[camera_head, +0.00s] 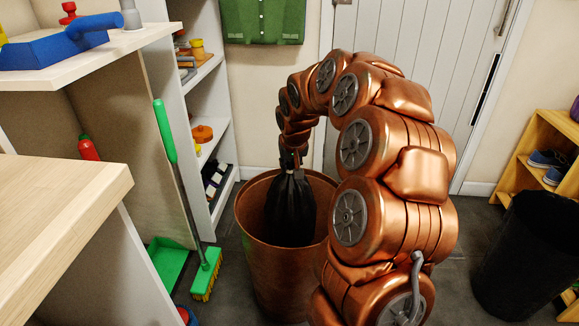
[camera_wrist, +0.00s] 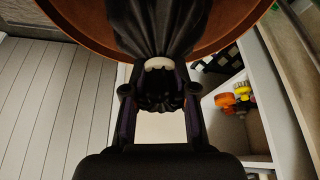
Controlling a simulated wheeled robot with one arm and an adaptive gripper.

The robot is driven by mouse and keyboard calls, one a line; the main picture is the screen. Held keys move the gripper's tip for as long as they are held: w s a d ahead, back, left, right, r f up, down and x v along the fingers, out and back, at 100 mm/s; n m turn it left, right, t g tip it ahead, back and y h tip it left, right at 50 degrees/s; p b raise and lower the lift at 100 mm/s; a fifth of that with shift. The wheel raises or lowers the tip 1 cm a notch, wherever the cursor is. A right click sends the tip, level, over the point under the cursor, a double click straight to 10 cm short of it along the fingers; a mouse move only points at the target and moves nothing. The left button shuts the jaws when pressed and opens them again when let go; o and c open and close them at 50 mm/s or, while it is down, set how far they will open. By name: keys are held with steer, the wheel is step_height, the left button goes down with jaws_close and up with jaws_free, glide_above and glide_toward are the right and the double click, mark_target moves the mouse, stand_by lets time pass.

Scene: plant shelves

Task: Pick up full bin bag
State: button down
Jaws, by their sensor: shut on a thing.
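The full bin bag (camera_head: 291,211) is black with a gathered neck. It hangs upright in the mouth of a copper-coloured round bin (camera_head: 262,262), its lower part hidden by the bin's wall. My gripper (camera_head: 291,158) is above the bag, at the end of my copper arm. In the wrist view, my gripper (camera_wrist: 160,104) has one finger on each side of the bag's tied neck, with a pale band around it. The bag (camera_wrist: 158,30) spreads out beyond the fingers into the bin. My gripper is shut on the neck.
A green-handled broom (camera_head: 168,140) leans left of the bin beside a green dustpan (camera_head: 168,262). A wooden worktop (camera_head: 60,200) is at the left, white shelves (camera_head: 205,95) behind. A black bin (camera_head: 525,255) and wooden shoe rack (camera_head: 545,140) stand right. A white door (camera_head: 415,45) is behind.

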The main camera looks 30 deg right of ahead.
step_height(320, 180, up, 26)
steer(key=p, duration=2.5)
stand_by(1.3)
stand_by(0.4)
